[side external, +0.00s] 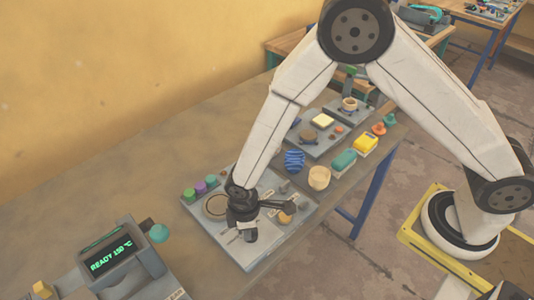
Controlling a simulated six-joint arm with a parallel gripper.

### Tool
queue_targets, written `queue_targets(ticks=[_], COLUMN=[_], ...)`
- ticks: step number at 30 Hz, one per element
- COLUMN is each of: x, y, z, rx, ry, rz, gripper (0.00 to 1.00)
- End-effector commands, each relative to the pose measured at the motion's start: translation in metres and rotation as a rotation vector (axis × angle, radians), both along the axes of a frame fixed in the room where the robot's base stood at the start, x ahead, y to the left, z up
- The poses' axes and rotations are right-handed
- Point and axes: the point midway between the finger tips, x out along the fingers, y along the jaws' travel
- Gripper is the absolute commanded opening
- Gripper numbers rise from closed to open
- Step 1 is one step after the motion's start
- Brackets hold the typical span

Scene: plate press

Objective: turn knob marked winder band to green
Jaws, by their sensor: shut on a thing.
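A grey control panel (265,250) lies flat on the bench. My gripper (248,234) points down over the middle of the panel, close to its surface. It is shut on a knob, which the fingers and wrist mostly hide. The marking "winder band" and any green mark beside the knob cannot be read from here. A round dial ring (214,207) shows just left of the gripper. An orange knob (287,217) shows to its right, partly covered by a dark part of my gripper.
Green, purple and teal buttons (200,187) line the panel's upper left. A display box (110,257) reading "READY 150 °C" stands at front left. A blue striped item (294,161), a beige cup (319,178) and other panels lie behind. The bench's left part is bare.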

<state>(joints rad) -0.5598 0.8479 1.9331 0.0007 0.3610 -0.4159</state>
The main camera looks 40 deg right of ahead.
Motion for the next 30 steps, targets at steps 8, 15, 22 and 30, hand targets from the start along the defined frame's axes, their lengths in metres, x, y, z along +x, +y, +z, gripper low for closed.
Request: queue_targets(ticks=[8,15,22,30], x=[0.0,0.0,0.0,0.001], y=[0.0,0.0,0.0,0.001], z=[0.001,0.0,0.002,0.018], rx=[-0.001,-0.001,0.0,0.002], ry=[-0.001,-0.001,-0.001,-0.003], rz=[0.004,0.001,0.0,0.0], gripper=[0.38,0.54,0.54,0.54])
